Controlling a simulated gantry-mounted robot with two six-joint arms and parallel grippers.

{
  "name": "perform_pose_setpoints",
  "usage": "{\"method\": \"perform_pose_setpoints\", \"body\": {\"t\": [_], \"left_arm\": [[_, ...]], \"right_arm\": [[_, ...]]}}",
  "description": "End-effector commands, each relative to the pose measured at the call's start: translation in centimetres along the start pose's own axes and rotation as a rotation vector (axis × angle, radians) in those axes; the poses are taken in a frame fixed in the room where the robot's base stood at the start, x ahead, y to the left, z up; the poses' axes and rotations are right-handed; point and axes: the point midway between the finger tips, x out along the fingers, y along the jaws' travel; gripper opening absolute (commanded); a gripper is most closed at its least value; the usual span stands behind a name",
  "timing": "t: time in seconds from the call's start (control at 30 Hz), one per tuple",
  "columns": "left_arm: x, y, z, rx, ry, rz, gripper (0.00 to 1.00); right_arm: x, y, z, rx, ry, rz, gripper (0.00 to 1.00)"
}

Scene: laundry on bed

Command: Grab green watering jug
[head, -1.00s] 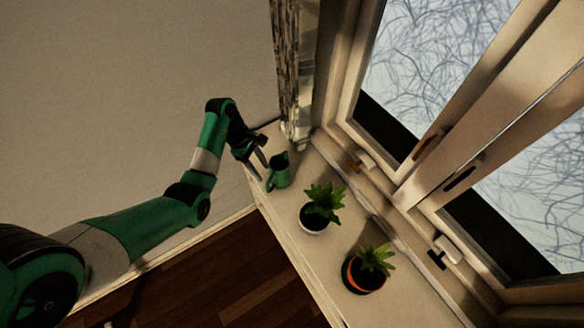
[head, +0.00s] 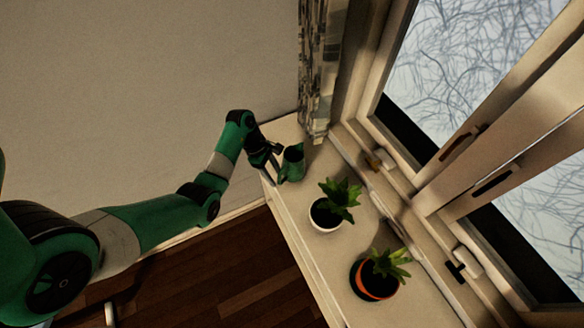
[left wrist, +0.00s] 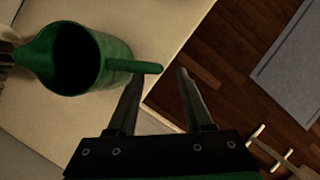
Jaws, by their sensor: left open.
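The green watering jug (head: 292,163) stands upright on the white windowsill, near its far left end in the head view. My left gripper (head: 272,158) is open right beside it, on its left. In the left wrist view the jug (left wrist: 88,62) fills the upper left, with its dark opening showing. Its green handle (left wrist: 146,67) points toward the open fingers of my left gripper (left wrist: 158,84). The handle's end lies between or just above the fingertips; I cannot tell which. The fingers are not closed on it. My right gripper is out of view.
A plant in a white pot (head: 325,213) and a plant in an orange and black pot (head: 375,278) stand along the windowsill (head: 310,268). A patterned curtain (head: 318,75) hangs behind the jug. Windows line the right side. Dark wood floor (head: 240,275) lies below.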

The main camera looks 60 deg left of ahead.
Motion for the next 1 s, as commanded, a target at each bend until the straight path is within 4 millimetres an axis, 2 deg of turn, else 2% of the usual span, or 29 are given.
{"method": "perform_pose_setpoints", "body": {"t": [0.03, 0.13, 0.4, 0.6, 0.7, 1.0], "left_arm": [[1.1, -0.1, 0.0, 0.001, 0.0, -0.005, 0.51], [2.4, 0.0, 0.0, 0.002, 0.0, -0.001, 0.51], [2.8, 0.0, 0.0, 0.002, 0.0, 0.001, 0.51], [2.8, 0.0, 0.0, 0.002, 0.0, 0.001, 0.15], [2.8, 0.0, 0.0, 0.001, 0.0, 0.001, 0.0], [2.8, 0.0, 0.0, 0.002, 0.0, 0.001, 0.0]], "right_arm": [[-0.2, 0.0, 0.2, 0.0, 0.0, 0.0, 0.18], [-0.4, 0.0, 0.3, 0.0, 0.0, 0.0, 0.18], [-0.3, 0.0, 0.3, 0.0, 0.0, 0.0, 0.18], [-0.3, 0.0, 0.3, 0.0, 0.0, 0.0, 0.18], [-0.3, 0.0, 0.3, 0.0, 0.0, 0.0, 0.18], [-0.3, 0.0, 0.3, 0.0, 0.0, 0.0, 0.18]]}}
